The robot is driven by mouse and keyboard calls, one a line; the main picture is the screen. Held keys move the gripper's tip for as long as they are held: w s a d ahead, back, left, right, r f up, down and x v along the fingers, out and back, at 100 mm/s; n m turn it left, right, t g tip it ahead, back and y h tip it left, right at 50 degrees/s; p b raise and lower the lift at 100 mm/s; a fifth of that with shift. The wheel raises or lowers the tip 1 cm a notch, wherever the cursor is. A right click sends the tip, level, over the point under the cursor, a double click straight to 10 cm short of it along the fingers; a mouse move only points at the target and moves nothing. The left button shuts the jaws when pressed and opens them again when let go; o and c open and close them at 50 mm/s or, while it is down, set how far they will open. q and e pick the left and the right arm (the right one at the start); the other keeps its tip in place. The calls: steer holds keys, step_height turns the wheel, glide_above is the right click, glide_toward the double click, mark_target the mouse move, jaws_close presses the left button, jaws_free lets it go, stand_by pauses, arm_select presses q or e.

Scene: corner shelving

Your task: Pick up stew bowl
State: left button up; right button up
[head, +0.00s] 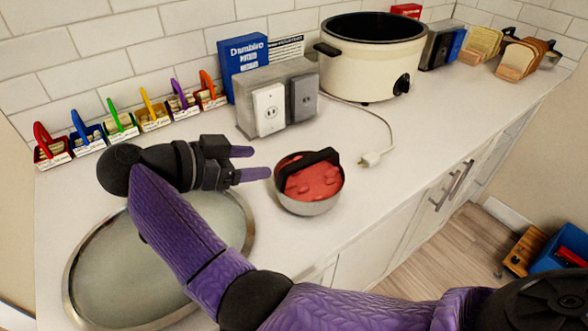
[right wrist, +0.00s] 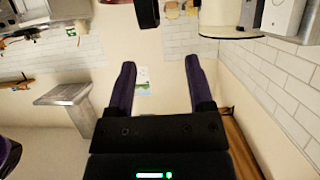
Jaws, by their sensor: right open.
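The stew bowl (head: 312,207) is a small silver bowl with red chunky food and a black handle arching over its top. It stands upright on the white counter in the middle of the head view. My right gripper (head: 258,163) is open and empty just left of the bowl, with its purple fingers pointing right toward the handle. The fingers appear apart from the bowl. In the right wrist view the two fingers of my right gripper (right wrist: 160,75) are spread with nothing between them. A dark piece shows at that view's top edge; I cannot tell what it is. My left gripper is not in view.
A round metal-rimmed basin (head: 75,285) lies left, partly behind my arm. A cream slow cooker (head: 360,78) stands behind the bowl, with its plug (head: 372,158) to the bowl's right. An outlet box (head: 250,118) and several coloured holders line the wall. The counter's front edge is near the bowl.

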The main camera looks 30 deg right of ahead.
mark_target(304, 161)
steer(key=shift+s+d+f+b, duration=0.15)
steer(key=shift+d+f+b, duration=0.55)
steer(key=shift+f+b, duration=0.25)
steer(key=d, duration=0.2)
steer(key=shift+s+d, duration=0.15)
steer(key=shift+d, duration=0.15)
steer(key=x, duration=0.1)
steer(key=b+x, duration=0.1)
steer(key=x, duration=0.1)
steer(key=b+x, duration=0.1)
steer(key=shift+s+d+r, duration=0.1)
steer(key=shift+s+d, duration=0.15)
steer(key=shift+d, duration=0.4)
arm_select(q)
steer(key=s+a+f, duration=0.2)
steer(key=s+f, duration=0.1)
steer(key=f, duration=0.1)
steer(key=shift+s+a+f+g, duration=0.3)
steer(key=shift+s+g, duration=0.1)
arm_select(e)
jaws_close()
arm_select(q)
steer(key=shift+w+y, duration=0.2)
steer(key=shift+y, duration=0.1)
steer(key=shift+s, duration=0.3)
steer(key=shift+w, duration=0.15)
